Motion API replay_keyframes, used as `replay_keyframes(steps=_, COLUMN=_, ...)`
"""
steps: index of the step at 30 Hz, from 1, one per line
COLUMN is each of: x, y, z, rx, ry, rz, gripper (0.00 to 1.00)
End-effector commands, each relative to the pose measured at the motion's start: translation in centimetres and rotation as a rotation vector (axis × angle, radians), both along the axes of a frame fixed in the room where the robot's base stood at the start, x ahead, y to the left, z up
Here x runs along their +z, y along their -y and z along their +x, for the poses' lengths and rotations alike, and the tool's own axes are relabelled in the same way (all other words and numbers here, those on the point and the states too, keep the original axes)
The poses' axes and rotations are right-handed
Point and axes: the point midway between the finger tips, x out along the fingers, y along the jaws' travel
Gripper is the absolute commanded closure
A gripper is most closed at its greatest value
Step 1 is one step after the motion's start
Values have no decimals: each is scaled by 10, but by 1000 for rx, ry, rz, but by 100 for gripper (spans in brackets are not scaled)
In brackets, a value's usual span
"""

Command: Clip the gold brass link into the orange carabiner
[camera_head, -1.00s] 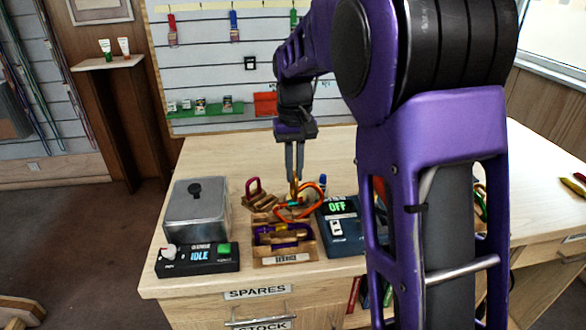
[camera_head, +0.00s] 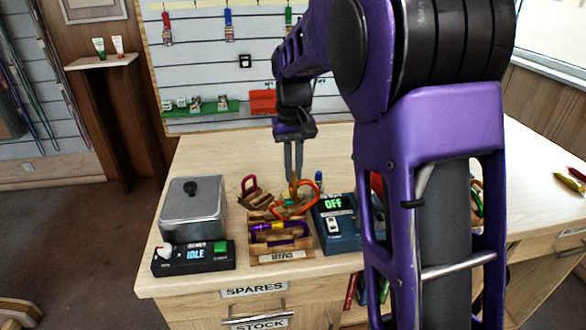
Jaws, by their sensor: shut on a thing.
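My gripper (camera_head: 294,178) points down over the middle of the counter, its fingers close together. A small gold link (camera_head: 294,188) shows at the fingertips, and the gripper is shut on it. The orange carabiner (camera_head: 311,200) lies tilted right at and below the fingertips, behind the wooden service tray. The gold link overlaps the carabiner's upper left part in this view. I cannot tell whether the link is inside the carabiner's loop or only in front of or behind it. A small teal part shows near the carabiner's left end.
The service tray (camera_head: 283,257) holds a purple carabiner (camera_head: 290,231) with a yellow part. A wooden holder with a dark pink carabiner (camera_head: 249,184) stands left. A blue "OFF" device (camera_head: 338,243) stands close right. A metal box (camera_head: 193,208) and black "IDLE" device (camera_head: 194,257) stand farther left.

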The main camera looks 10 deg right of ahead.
Motion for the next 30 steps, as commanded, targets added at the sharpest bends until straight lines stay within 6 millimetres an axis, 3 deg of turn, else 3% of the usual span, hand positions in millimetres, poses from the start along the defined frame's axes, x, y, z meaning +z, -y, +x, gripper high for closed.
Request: replay_keyframes(steps=30, x=9, y=14, z=1, rx=0, ry=0, rz=0, gripper=100)
